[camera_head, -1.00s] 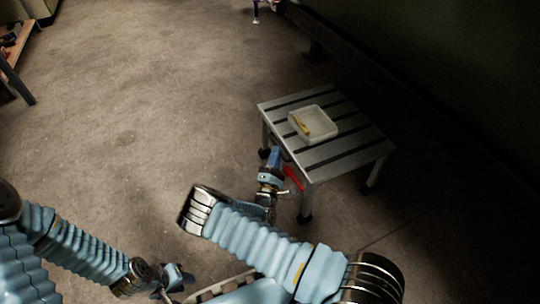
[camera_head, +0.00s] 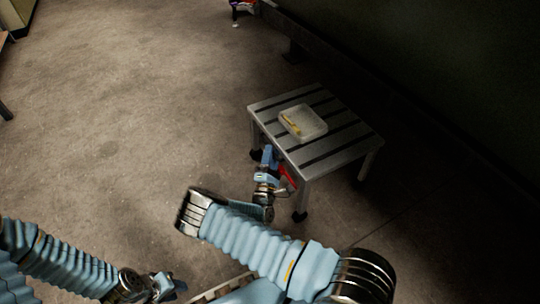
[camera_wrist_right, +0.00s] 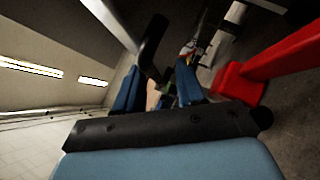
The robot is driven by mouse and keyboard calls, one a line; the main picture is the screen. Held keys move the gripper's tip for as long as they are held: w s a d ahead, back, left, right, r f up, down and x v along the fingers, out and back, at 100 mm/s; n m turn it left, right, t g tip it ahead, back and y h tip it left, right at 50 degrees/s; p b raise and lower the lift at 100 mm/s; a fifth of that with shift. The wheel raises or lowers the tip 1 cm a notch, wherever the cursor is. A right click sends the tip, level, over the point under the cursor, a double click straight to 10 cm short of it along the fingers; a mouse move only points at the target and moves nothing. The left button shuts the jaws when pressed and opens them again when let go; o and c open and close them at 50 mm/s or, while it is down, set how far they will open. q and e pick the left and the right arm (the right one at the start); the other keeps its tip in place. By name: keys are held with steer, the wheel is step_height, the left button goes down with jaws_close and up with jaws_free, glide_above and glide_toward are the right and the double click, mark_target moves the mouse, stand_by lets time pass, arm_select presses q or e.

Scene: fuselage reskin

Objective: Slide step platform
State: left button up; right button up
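The step platform (camera_head: 345,142) is a low grey slatted table on legs with dark feet, right of centre in the head view. My right gripper (camera_head: 268,157) is low at its near left side, beside the legs and next to a red part (camera_head: 288,176). In the right wrist view, the blue fingers of this gripper (camera_wrist_right: 157,92) stand apart. A dark piece and a pale bar show ahead of them, and a red bar (camera_wrist_right: 285,52) lies to the right. Contact with the platform is unclear. My left gripper (camera_head: 170,284) is low at the bottom, away from the platform; its fingers are too small to read.
A pale tray (camera_head: 303,123) with a yellow item (camera_head: 291,125) lies on the platform. A dark wall (camera_head: 440,70) with a ledge runs along the right. A small colourful object (camera_head: 242,8) is at the top. The floor (camera_head: 120,120) to the left is clear.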

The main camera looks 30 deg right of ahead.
steer(key=shift+a, duration=0.15)
steer(key=p+v, duration=0.1)
steer(key=v, duration=1.2)
steer(key=shift+s, duration=0.35)
steer(key=shift+a+f, duration=0.1)
